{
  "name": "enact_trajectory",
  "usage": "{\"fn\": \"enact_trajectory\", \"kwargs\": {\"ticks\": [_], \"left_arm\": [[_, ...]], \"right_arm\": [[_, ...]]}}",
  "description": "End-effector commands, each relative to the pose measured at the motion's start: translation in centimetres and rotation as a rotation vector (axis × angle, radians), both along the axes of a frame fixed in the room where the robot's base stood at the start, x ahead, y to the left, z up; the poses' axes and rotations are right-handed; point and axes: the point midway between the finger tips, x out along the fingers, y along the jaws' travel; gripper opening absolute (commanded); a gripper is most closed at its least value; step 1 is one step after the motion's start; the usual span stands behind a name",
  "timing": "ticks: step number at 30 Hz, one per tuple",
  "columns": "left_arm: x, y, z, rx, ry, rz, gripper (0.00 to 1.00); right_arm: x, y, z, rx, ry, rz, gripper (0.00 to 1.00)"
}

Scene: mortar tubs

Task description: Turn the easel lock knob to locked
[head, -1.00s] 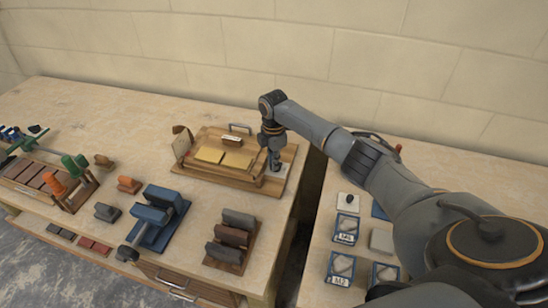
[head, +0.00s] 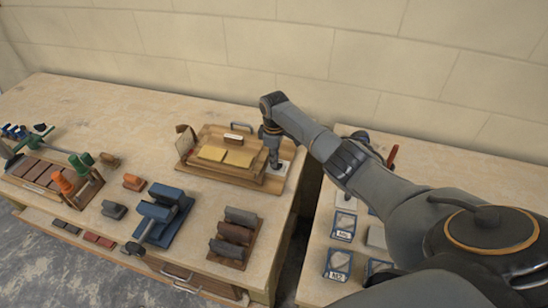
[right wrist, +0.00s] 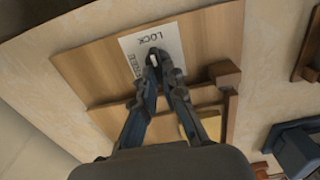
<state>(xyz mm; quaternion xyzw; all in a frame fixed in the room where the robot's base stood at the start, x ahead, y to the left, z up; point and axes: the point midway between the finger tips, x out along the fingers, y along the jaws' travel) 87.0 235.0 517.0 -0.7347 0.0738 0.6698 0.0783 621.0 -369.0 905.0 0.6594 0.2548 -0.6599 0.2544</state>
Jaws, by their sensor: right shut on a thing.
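The wooden easel (head: 212,170) stands near the back edge of the left bench, with yellow sheets on it. A white card (head: 284,168) lies at its right end. In the right wrist view the card (right wrist: 170,34) reads LOCK along one edge, with a smaller word on its side that I cannot read surely. The easel lock knob (right wrist: 153,60) sits on the card; only a small pale part shows between the fingertips. My right gripper (right wrist: 159,61) is shut on the knob from above; it also shows in the head view (head: 274,162). My left gripper is not in view.
A blue tool (head: 162,213) and a wooden rack of dark blocks (head: 234,236) stand in front of the easel. A gap separates this bench from the right bench, which holds blue-edged labelled trays (head: 338,264). A wall rises behind.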

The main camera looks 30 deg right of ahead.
Motion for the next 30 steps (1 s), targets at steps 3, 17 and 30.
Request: {"fn": "enact_trajectory", "kwargs": {"ticks": [3, 17, 30], "left_arm": [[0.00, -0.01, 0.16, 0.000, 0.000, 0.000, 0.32], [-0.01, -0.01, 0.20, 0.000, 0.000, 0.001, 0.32], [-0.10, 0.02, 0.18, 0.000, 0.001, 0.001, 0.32]], "right_arm": [[0.05, -0.12, 0.11, -0.002, -0.001, -0.027, 0.00], [0.08, -0.15, 0.11, -0.002, -0.002, -0.049, 0.00], [0.05, -0.07, 0.05, -0.001, -0.001, -0.046, 0.32]]}}
